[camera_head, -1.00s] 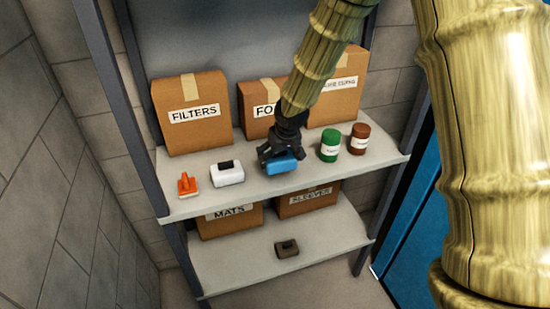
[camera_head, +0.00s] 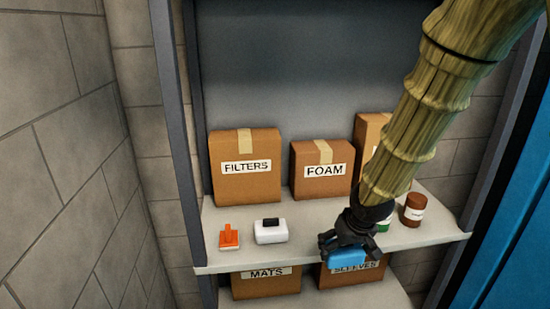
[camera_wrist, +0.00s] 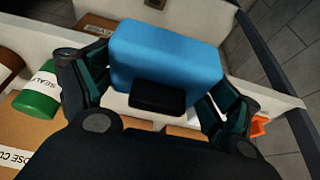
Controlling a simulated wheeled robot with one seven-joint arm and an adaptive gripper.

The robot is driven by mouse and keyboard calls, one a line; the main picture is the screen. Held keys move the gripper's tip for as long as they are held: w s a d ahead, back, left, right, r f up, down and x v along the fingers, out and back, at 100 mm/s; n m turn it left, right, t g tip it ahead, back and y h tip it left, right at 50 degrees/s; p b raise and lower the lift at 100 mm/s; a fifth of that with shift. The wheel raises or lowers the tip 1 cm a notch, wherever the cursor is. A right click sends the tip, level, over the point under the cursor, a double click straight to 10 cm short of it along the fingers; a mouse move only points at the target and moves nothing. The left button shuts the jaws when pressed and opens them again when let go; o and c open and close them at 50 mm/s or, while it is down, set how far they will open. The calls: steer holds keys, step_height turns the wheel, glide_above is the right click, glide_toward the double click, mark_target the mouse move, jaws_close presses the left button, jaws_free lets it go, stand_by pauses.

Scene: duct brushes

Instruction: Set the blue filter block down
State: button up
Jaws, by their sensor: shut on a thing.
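The blue filter block (camera_head: 347,257) is held in my gripper (camera_head: 350,238), in front of the upper shelf's front edge in the head view. It overlaps the edge and the top of the sleeves box; its exact height is unclear. In the wrist view the blue block (camera_wrist: 166,55), with a black handle (camera_wrist: 157,96), sits between the two fingers of my gripper (camera_wrist: 158,88), which are shut on it. The upper shelf (camera_head: 310,222) has bare surface left of my gripper.
On the upper shelf stand an orange scraper-like tool (camera_head: 229,238), a white block with a black handle (camera_head: 270,232), a green can (camera_head: 384,224) partly hidden, and a brown can (camera_head: 413,210). Boxes FILTERS (camera_head: 245,185) and FOAM (camera_head: 320,180) stand behind. Boxes MATS (camera_head: 265,285) and SLEEVES (camera_head: 352,277) are below.

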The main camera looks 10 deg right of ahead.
steer(key=s+a+f, duration=0.1)
steer(key=a+f, duration=0.2)
steer(key=f, duration=0.7)
steer(key=s+a+f, duration=0.2)
steer(key=a+f, duration=0.1)
steer(key=f, duration=0.8)
steer(key=shift+a, duration=0.25)
